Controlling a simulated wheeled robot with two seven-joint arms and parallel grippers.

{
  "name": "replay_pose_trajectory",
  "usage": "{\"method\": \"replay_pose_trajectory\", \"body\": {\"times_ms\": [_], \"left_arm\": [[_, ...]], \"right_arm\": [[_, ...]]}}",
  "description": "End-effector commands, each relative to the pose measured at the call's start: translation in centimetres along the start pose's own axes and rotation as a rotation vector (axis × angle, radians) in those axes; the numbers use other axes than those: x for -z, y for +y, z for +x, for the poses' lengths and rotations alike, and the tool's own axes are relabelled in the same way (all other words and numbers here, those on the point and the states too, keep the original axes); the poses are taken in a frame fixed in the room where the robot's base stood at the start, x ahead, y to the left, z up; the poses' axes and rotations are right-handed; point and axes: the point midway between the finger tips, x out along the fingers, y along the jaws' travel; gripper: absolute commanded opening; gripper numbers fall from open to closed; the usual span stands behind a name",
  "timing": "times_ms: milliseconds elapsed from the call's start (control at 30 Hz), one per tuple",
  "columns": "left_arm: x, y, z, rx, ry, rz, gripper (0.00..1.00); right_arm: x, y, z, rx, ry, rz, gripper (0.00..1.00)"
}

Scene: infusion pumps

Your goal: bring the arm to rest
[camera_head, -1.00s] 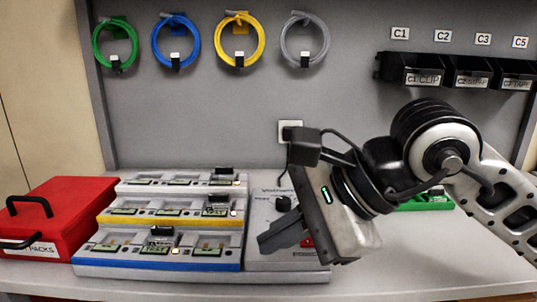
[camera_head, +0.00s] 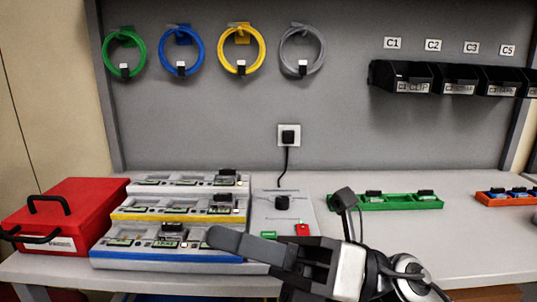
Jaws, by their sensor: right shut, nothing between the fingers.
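My right arm comes in from the bottom right, and my right gripper (camera_head: 228,240) sits low in the middle of the head view. Its fingers point left, shut with nothing seen between them. They show in front of the blue-striped front row of the tiered pump rack (camera_head: 200,264) and cover part of its right end. I cannot tell whether they touch it. The rack has white, yellow and blue tiers with small dark modules on them. The grey panel (camera_head: 268,204) to its right has a black knob and a red switch. My left gripper is not in view.
A red case (camera_head: 70,205) with black handles stands at the left. A green tray (camera_head: 400,203) and an orange tray (camera_head: 508,199) lie at the right. Coiled cables and black bins (camera_head: 400,77) hang on the back wall. The table's right front is fairly clear.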

Motion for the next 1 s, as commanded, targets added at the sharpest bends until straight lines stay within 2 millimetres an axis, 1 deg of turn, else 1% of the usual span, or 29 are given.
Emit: {"method": "replay_pose_trajectory", "body": {"times_ms": [33,67,100,167,200,233,267,300,333,367,400,467,500,533,600,700,733,800,833,900,1000], "left_arm": [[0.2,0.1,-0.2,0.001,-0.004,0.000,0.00],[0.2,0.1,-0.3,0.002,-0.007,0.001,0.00],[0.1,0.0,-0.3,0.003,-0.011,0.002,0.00],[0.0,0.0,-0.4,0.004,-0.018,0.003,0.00],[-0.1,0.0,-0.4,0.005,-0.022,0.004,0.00],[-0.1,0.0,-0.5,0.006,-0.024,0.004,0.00],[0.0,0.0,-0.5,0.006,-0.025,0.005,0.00],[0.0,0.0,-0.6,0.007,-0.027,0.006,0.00],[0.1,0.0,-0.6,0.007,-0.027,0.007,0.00],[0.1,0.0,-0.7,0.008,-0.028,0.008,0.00],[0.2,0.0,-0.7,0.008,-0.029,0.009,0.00],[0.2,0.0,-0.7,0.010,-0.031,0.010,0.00],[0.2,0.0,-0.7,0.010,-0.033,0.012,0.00],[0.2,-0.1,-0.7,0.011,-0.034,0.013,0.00],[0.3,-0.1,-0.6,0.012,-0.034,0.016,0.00],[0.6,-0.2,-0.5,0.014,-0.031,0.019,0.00],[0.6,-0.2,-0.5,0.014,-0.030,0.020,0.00],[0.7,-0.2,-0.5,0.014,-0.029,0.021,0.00],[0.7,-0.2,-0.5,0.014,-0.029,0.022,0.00],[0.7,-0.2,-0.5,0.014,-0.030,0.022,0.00],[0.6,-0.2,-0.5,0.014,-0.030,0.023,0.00]], "right_arm": [[-1.1,-0.9,-1.2,0.001,-0.167,0.179,0.00],[-1.8,-1.7,-2.2,0.003,-0.267,0.280,0.00],[-2.5,-2.9,-3.8,0.010,-0.400,0.418,0.00],[-2.8,-5.2,-6.6,0.027,-0.601,0.624,0.00],[-2.5,-6.9,-8.8,0.042,-0.736,0.761,0.00],[-2.0,-8.3,-10.6,0.055,-0.837,0.864,0.00],[-1.1,-9.6,-12.4,0.069,-0.936,0.962,0.00],[0.3,-11.1,-14.7,0.089,-1.060,1.084,0.00],[1.6,-12.1,-16.3,0.104,-1.148,1.168,0.00],[3.0,-13.0,-17.9,0.120,-1.234,1.251,0.00],[5.2,-13.9,-19.9,0.140,-1.344,1.354,0.00],[8.6,-14.9,-22.6,0.171,-1.498,1.497,0.00],[11.0,-15.3,-24.1,0.191,-1.594,1.583,0.00],[12.8,-15.5,-25.1,0.205,-1.661,1.641,0.00],[16.5,-15.4,-27.0,0.234,-1.797,1.759,0.00],[20.7,-14.9,-28.6,0.266,-1.941,1.879,0.00],[21.5,-14.8,-28.9,0.272,-1.972,1.904,0.00],[23.1,-14.4,-29.4,0.282,-2.025,1.947,0.00],[23.5,-14.3,-29.6,0.286,-2.040,1.959,0.00],[24.0,-14.2,-29.7,0.288,-2.058,1.975,0.00],[24.1,-14.2,-29.8,0.289,-2.062,1.978,0.00]]}}
